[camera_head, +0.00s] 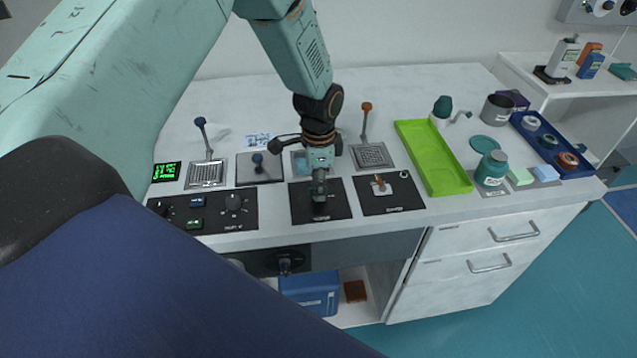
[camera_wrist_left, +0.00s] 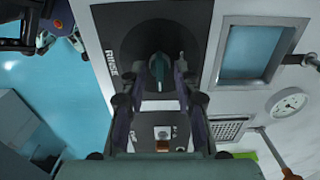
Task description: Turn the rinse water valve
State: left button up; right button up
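The rinse water valve is on a black panel in the table's front row. In the left wrist view, its panel (camera_wrist_left: 130,40) carries the word RINSE, and the valve's narrow teal handle (camera_wrist_left: 160,72) points toward the camera. My left gripper (camera_head: 320,200) reaches down over this panel (camera_head: 301,207) in the head view and hides most of the valve. In the wrist view, the left gripper's fingers (camera_wrist_left: 161,82) stand on either side of the handle, apart, with a gap showing. Contact with the handle cannot be made out. My right gripper is not in view.
Levers with blue (camera_head: 201,123) and orange (camera_head: 367,107) knobs stand behind. A knob panel (camera_head: 210,213) is left.

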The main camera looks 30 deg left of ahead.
pick_arm(q)
notch_tip(320, 180, up, 12)
dwell(0.4)
dwell(0.5)
